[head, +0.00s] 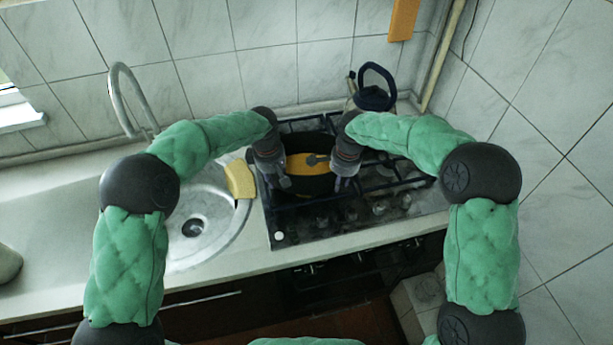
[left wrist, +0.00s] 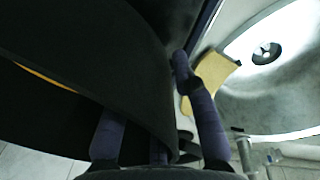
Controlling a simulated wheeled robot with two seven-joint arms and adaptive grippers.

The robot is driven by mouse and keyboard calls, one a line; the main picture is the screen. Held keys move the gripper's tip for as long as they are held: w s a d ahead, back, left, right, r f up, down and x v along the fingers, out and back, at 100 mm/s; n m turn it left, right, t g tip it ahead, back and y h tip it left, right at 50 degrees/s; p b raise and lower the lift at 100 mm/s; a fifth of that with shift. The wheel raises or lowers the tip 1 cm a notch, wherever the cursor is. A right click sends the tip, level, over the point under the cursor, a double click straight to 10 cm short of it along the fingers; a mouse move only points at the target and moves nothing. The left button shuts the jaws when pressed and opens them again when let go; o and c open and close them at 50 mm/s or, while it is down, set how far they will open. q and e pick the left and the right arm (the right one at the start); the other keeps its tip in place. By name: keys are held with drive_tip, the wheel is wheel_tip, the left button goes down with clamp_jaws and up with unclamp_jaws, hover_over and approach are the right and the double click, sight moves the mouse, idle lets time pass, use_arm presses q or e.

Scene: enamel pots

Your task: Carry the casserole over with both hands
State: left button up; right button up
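The casserole (head: 309,183) is a dark round pot on the stove, with yellow showing across its top. My left gripper (head: 279,184) is at its left side, and my right gripper (head: 344,184) is at its right side. In the left wrist view, the dark casserole (left wrist: 75,45) fills the upper left, with a thin yellow arc. There my left gripper (left wrist: 150,110) has its fingers spread, with the casserole's dark edge between them. One fingertip is partly hidden, and no firm grip shows. The right fingers are too small to judge. The casserole's handles are not clear.
The black stove (head: 300,228) lies right of the round sink (head: 225,225). A yellow sponge-like block (head: 240,180) sits at the sink's right rim. A dark kettle (head: 375,98) stands at the back right. The counter (head: 60,240) on the left is mostly clear.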

use_arm(q)
drive_tip(key=shift+s, duration=0.15)
use_arm(e)
drive_tip(key=shift+r, duration=0.1)
use_arm(q)
drive_tip(key=shift+f, duration=0.1)
use_arm(e)
drive_tip(key=shift+a, duration=0.1)
drive_tip(key=shift+r, duration=0.5)
use_arm(q)
wheel_tip(320, 180, up, 12)
drive_tip(key=shift+s+a, duration=0.3)
drive_tip(key=shift+s, duration=0.15)
use_arm(e)
wheel_tip(320, 180, up, 11)
drive_tip(key=s, duration=0.1)
drive_tip(key=shift+d, duration=0.3)
